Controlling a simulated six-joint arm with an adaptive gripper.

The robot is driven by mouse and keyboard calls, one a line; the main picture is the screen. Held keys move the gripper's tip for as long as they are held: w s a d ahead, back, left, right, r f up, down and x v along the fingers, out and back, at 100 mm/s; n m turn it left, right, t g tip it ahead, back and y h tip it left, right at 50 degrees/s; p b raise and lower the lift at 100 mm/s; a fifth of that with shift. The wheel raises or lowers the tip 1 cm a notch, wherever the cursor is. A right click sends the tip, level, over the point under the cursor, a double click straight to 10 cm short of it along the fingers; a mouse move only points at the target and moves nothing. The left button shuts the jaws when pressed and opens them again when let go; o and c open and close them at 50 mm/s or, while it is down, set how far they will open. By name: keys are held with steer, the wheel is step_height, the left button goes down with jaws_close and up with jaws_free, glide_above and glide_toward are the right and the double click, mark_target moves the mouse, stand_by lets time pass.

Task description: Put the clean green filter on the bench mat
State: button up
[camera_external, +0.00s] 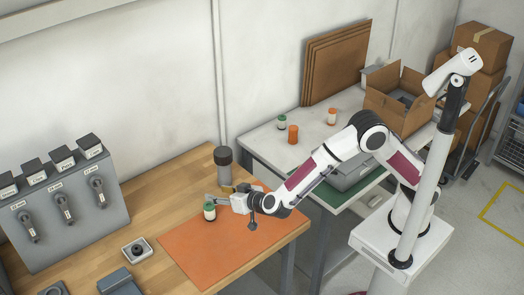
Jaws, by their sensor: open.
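A small filter with a green top and a pale body (210,212) stands upright at my fingertips, over the orange bench mat (200,260), and looks to rest on it. My gripper (215,204) reaches in from the right, low over the mat's back part. Its jaws are open around or right beside this filter; the view is too small to tell which, or whether they touch. A second green-topped filter (282,122) stands on the white table behind, near an orange filter (293,134) and an orange-topped pale one (332,117).
A dark-topped cylinder (224,168) stands on the wooden bench just behind my gripper. A grey panel with several handles (62,215) is at left. A small square tray with a dark round part (137,249) lies left of the mat. The mat's front is clear.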

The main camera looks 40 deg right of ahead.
steer(key=w+d+r+y, duration=0.2)
steer(key=w+d+r, duration=0.15)
steer(key=r, duration=0.35)
steer(key=s+d+r+n+g+y, duration=0.1)
steer(key=d+r, duration=0.4)
steer(key=d, duration=0.4)
steer(key=s+d+r+n+g+y, duration=0.1)
steer(key=d+r+g, duration=0.1)
steer(key=d+r, duration=0.45)
steer(key=s+d+f+m+g+h, duration=0.1)
steer(key=s+d+f, duration=0.4)
steer(key=s+d, duration=0.7)
steer(key=s+d+f+m+g+h, duration=0.1)
steer(key=s+d+f+g+h, duration=0.2)
steer(key=s+d, duration=1)
steer(key=d+f+h, duration=0.1)
steer(key=d+h, duration=0.1)
steer(key=d, duration=0.5)
steer(key=shift+s+d+f+g, duration=0.3)
steer(key=shift+d+f, duration=0.1)
